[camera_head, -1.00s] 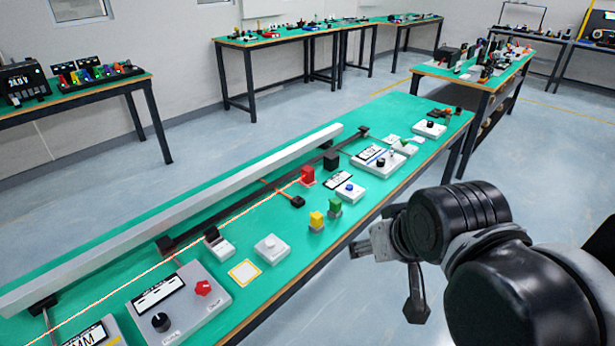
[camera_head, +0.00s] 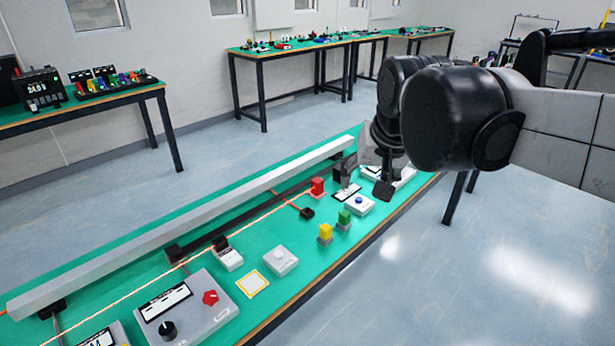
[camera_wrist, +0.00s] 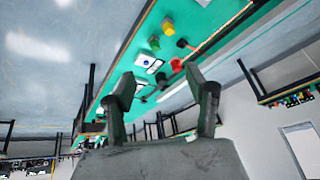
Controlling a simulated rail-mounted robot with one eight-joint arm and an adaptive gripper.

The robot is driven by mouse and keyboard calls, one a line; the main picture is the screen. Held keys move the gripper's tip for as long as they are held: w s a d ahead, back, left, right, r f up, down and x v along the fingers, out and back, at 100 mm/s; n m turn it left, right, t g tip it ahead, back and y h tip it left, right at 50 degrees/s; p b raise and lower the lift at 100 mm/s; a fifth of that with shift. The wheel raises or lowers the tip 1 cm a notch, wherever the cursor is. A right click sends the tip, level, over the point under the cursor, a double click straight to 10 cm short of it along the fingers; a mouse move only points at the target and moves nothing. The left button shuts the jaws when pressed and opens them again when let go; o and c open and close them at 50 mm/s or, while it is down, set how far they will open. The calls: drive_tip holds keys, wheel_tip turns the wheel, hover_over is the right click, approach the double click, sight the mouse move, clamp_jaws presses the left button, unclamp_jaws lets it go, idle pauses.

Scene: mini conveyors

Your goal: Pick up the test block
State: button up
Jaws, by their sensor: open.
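Three small coloured blocks stand on the green bench, and I cannot tell which is the test block. The red block (camera_head: 317,187) is by the orange beam line. The yellow block (camera_head: 325,233) and the green block (camera_head: 344,217) stand side by side near the front edge. In the wrist view, my gripper (camera_wrist: 163,88) is open and empty, its fingers wide apart. The red block (camera_wrist: 176,65) shows beyond the finger gap, with the green (camera_wrist: 155,43) and yellow (camera_wrist: 168,26) blocks farther up. In the head view my arm largely hides the gripper.
A long grey rail (camera_head: 190,220) runs along the bench's back. A blue-button box (camera_head: 359,205), a white-button box (camera_head: 281,260) and a grey control box with a red knob (camera_head: 186,311) sit on the bench. The air above the bench's left half is clear.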

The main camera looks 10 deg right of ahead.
drive_tip(key=w+r+m+g, duration=0.1)
drive_tip(key=w+r+m, duration=0.15)
drive_tip(key=w, duration=1.05)
drive_tip(key=m+g, duration=0.5)
drive_tip(key=m, duration=0.1)
hover_over(317, 187)
drive_tip(key=w, duration=0.2)
wheel_tip(317, 187, down, 21)
drive_tip(key=f, duration=0.9)
drive_tip(key=shift+w+d, duration=0.25)
drive_tip(key=shift+d, duration=0.15)
drive_tip(key=shift+s+a+f, duration=0.1)
drive_tip(key=shift+f, duration=2.8)
clamp_jaws()
drive_tip(key=shift+r, duration=0.15)
